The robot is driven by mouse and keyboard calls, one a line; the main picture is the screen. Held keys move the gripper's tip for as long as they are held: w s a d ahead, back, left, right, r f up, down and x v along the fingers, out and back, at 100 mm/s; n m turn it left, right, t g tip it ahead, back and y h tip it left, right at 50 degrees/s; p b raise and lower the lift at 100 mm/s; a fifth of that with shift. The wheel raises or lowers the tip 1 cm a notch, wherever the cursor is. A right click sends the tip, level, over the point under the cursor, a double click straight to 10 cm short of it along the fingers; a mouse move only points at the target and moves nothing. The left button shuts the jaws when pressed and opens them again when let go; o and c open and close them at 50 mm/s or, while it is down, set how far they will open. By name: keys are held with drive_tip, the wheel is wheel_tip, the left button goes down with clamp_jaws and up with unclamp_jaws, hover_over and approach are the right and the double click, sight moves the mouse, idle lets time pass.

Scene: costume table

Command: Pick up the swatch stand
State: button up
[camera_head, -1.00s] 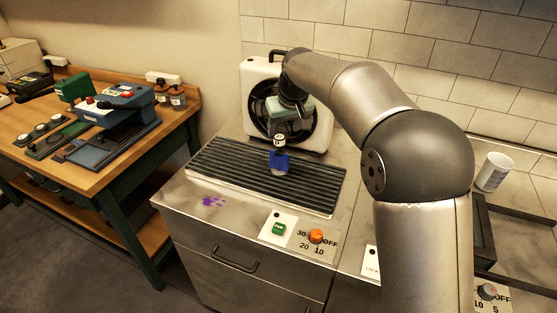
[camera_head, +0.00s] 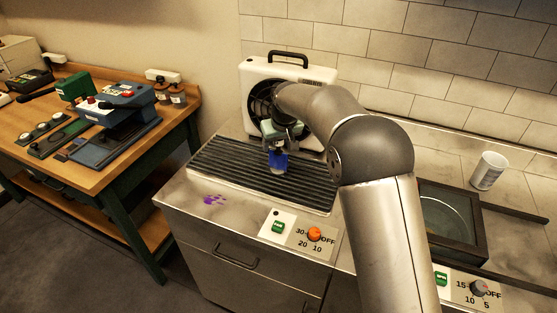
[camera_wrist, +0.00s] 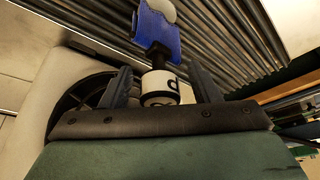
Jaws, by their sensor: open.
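The swatch stand, as I take it, is a blue piece (camera_head: 278,164) on the black ribbed rack (camera_head: 240,175) in the head view. In the wrist view its blue part (camera_wrist: 158,32) has a pale rounded patch at the far end, then a black neck and a white cylinder with a dark letter (camera_wrist: 160,85). My gripper (camera_head: 279,150) is at the stand's near end. In the wrist view the open gripper (camera_wrist: 163,78) has one finger either side of the white cylinder, with gaps visible. The head view does not show the fingers clearly.
A white fan unit (camera_head: 318,75) stands close behind the rack. A green switch (camera_head: 278,227) and orange knob (camera_head: 314,234) are at the counter front. A dark-framed basin (camera_head: 470,262) and white cup (camera_head: 488,171) are right; a wooden bench (camera_head: 95,180) is left.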

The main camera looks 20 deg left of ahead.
clamp_jaws()
drive_tip(key=shift+r, duration=0.1)
drive_tip(key=shift+r, duration=0.4)
wheel_tip(320, 180, up, 2)
drive_tip(key=shift+r+b, duration=0.2)
drive_tip(key=shift+b, duration=0.1)
drive_tip(key=s+d+r+b, duration=0.4)
drive_tip(key=s+d+r, duration=0.3)
drive_tip(key=s+r, duration=0.3)
drive_tip(key=shift+s+d+r, duration=0.15)
drive_tip(key=shift+s+r, duration=0.05)
drive_tip(key=shift+s, duration=0.75)
